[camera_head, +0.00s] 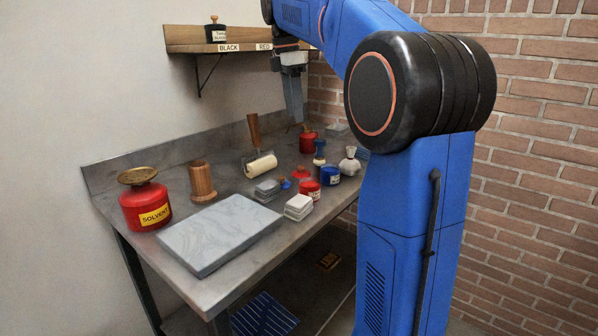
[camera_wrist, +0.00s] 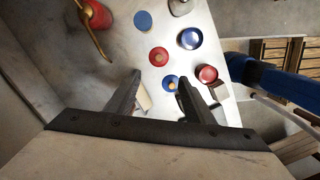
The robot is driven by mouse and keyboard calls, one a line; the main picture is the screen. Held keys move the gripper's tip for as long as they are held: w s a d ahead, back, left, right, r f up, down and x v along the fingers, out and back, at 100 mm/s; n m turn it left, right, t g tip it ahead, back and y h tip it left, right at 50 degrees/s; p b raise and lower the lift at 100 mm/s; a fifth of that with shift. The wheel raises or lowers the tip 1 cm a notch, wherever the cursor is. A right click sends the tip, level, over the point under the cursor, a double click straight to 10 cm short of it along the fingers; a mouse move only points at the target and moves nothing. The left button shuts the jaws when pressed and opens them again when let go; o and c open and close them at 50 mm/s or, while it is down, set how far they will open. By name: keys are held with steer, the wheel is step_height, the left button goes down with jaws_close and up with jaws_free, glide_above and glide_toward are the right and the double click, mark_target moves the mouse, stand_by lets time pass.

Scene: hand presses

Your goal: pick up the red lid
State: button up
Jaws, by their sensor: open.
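The red lid (camera_head: 301,172) is a small round lid lying on the grey bench, behind the blue lid (camera_head: 285,183) and the red jar (camera_head: 309,190). In the wrist view the red lid (camera_wrist: 158,57) is a red disc with a light tan centre, lying beyond my fingertips. The blue lid (camera_wrist: 170,82) shows close to the right fingertip. My gripper (camera_head: 295,118) points down, well above the bench, with nothing held. In the wrist view its two fingers (camera_wrist: 160,80) are apart. Nothing covers the red lid in the wrist view.
A roller (camera_head: 260,164) stands left, a red can (camera_head: 308,141) behind. The grey slab (camera_head: 220,235) and solvent can (camera_head: 145,205) are at front left.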

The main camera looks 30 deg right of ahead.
glide_above(299, 167)
step_height(299, 167, down, 12)
steer(key=shift+r, duration=0.15)
steer(key=shift+w+d+f, duration=0.1)
steer(key=shift+d+f, duration=0.05)
steer(key=shift+f, duration=1.15)
steer(key=shift+w+d+f, duration=0.1)
steer(key=shift+f, duration=1.2)
steer(key=shift+c, duration=0.2)
steer(key=shift+s, duration=0.1)
jaws_close()
